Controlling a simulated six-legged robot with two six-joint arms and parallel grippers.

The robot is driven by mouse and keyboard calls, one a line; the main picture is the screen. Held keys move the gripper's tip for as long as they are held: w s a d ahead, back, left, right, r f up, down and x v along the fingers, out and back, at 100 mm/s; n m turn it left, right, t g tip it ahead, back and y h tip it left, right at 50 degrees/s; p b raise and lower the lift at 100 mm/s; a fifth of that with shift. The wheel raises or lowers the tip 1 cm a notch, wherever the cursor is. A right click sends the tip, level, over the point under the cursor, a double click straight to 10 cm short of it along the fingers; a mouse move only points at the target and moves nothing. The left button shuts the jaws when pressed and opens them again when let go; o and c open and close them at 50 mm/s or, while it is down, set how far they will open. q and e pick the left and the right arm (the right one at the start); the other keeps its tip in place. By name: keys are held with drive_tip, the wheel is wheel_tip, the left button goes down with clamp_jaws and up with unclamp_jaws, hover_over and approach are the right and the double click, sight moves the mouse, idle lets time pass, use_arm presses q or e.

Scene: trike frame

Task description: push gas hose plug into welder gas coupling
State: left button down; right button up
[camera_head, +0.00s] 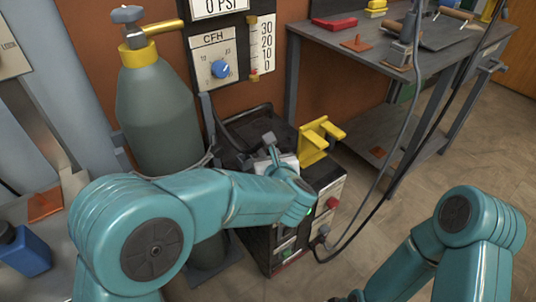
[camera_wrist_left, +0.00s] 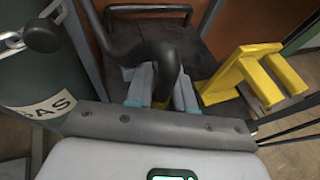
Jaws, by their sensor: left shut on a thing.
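My left gripper (camera_head: 272,148) is over the top of the dark welder (camera_head: 258,125), mostly hidden by my own wrist and forearm. In the left wrist view its two blue-grey fingers (camera_wrist_left: 160,92) are shut on the end of a thick black hose (camera_wrist_left: 150,48). A little yellow shows between the fingertips, probably part of the gas hose plug; the rest is covered. The gas coupling cannot be made out, so contact with it cannot be told. My right arm stands at the lower right; only a dark tip (camera_head: 350,297) shows at the bottom edge.
A green gas cylinder (camera_head: 155,110) with a yellow collar stands left of the welder. A yellow bracket (camera_head: 318,140) stands on the welder's right. Dark cables hang down at the right.

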use_arm(q)
drive_tip(key=shift+f+b, duration=0.45)
drive_tip(key=shift+f, duration=0.55)
drive_tip(key=c, duration=0.9)
unclamp_jaws()
